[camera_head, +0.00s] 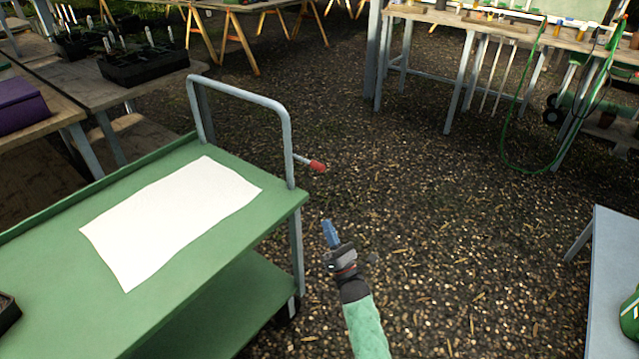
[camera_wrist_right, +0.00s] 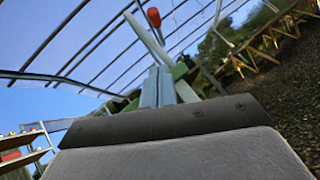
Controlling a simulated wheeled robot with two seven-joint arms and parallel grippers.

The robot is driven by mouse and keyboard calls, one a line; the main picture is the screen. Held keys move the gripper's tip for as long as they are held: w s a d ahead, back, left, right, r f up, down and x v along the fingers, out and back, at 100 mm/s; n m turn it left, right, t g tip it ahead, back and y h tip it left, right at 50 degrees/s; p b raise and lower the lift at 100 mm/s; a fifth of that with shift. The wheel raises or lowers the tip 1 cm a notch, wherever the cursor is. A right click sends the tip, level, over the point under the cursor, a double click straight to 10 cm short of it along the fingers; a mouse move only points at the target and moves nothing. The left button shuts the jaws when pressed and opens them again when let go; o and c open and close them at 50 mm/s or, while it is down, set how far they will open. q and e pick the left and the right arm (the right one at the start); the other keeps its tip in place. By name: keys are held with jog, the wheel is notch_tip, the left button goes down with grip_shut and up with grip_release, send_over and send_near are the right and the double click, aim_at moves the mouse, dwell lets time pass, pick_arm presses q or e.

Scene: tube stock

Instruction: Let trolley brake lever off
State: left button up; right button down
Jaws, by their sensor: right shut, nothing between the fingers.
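The green trolley (camera_head: 215,225) stands at the left in the head view, with a grey tubular push handle (camera_head: 240,92) at its far right end. The brake lever (camera_head: 310,163) is a short grey rod with a red grip, sticking out to the right from the handle's upright. Its red tip also shows at the top of the right wrist view (camera_wrist_right: 154,17). My right gripper (camera_head: 330,232) is shut and empty, below and slightly right of the lever, apart from it. It shows in the wrist view (camera_wrist_right: 157,88), below the red tip. My left gripper is not in view.
A white sheet (camera_head: 170,215) lies on the trolley top. A bench with seedling trays (camera_head: 145,65) stands behind it at the left. A workbench with a green hose (camera_head: 510,150) is at the back right, and a grey table (camera_head: 610,280) at the right edge. The gravel between is clear.

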dwell(0.5)
jog(key=d+r+p+x, duration=0.1)
jog(key=d+p+x, duration=0.1)
jog(key=x, duration=1)
jog(key=shift+r, duration=0.6)
jog(key=shift+w+a, duration=0.1)
jog(key=shift+r, duration=0.15)
